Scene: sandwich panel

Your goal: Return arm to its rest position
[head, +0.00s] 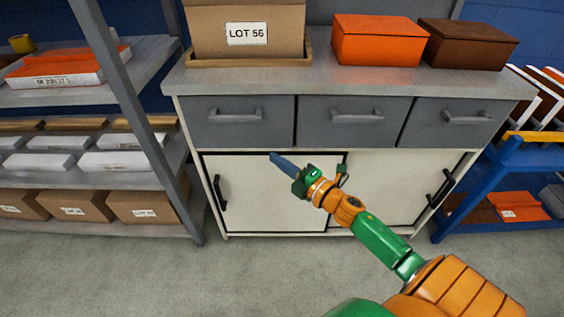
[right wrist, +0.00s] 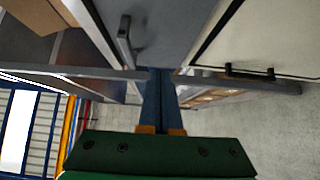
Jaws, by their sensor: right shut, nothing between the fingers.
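My right arm (head: 380,237), green and orange, reaches from the lower right toward the cabinet. My right gripper (head: 274,157) has blue fingers that are together and empty. In the head view it shows in front of the top of the left cream door (head: 265,195), just below the drawers. In the right wrist view the shut fingers (right wrist: 160,72) point toward the grey drawer fronts, with a drawer handle (right wrist: 125,40) to their left. Whether the fingertips touch the cabinet cannot be told. My left gripper is not in view.
The cabinet has three grey drawers (head: 355,122) and a right cream door (head: 385,188). On top are a cardboard box (head: 246,33), an orange box (head: 378,42) and a brown box (head: 468,45). Loaded shelves (head: 90,183) stand left, a blue rack (head: 487,180) right. Floor in front is clear.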

